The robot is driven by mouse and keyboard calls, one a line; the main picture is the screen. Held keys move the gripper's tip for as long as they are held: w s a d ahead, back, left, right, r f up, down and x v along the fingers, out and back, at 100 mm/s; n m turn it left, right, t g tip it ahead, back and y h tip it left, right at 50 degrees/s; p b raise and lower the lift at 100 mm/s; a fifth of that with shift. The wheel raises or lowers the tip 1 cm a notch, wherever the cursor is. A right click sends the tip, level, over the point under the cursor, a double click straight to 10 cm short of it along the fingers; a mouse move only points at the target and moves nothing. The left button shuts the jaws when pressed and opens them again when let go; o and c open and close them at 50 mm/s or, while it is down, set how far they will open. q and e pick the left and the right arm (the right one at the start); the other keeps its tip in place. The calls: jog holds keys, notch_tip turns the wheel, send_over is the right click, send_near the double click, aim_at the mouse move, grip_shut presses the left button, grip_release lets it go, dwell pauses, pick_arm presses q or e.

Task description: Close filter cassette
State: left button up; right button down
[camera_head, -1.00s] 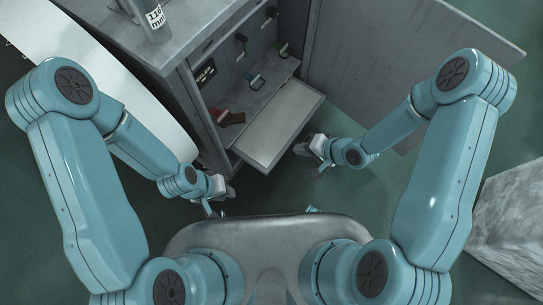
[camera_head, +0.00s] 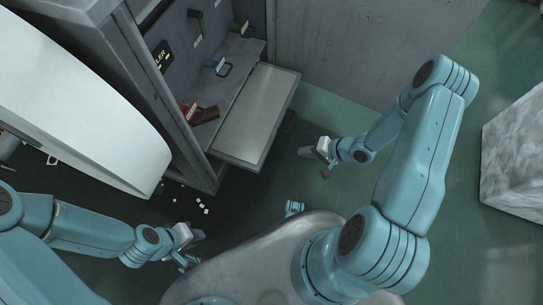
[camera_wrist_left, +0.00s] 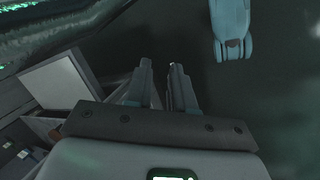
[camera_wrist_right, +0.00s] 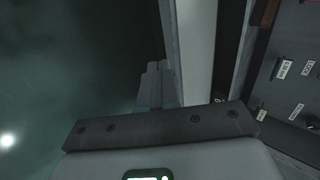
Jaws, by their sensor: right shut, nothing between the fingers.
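The filter cassette (camera_head: 257,115) appears to be the flat grey-topped drawer that sticks out of the open cabinet. Its front end also shows in the left wrist view (camera_wrist_left: 65,82), and a pale strip of it seems to show in the right wrist view (camera_wrist_right: 196,50). My right gripper (camera_head: 312,152) is shut and empty, to the right of the drawer and apart from it. Its fingertips (camera_wrist_right: 157,68) are together in the right wrist view. My left gripper (camera_head: 192,240) is below and left of the drawer, clear of it. Its fingers (camera_wrist_left: 162,75) stand apart with nothing between them.
The grey cabinet (camera_head: 120,85) has several labelled handles inside, with a red-brown handle (camera_head: 203,115) beside the drawer. A white curved panel (camera_head: 75,85) stands at left. A pale rough block (camera_head: 515,155) is at right. Small white bits (camera_head: 202,208) lie on the floor.

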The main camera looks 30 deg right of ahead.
jog(key=w+r+b+x, duration=0.1)
jog(key=b+x, duration=0.4)
jog(key=x, duration=0.8)
jog(key=shift+a+r, duration=0.15)
jog(key=shift+a, duration=0.05)
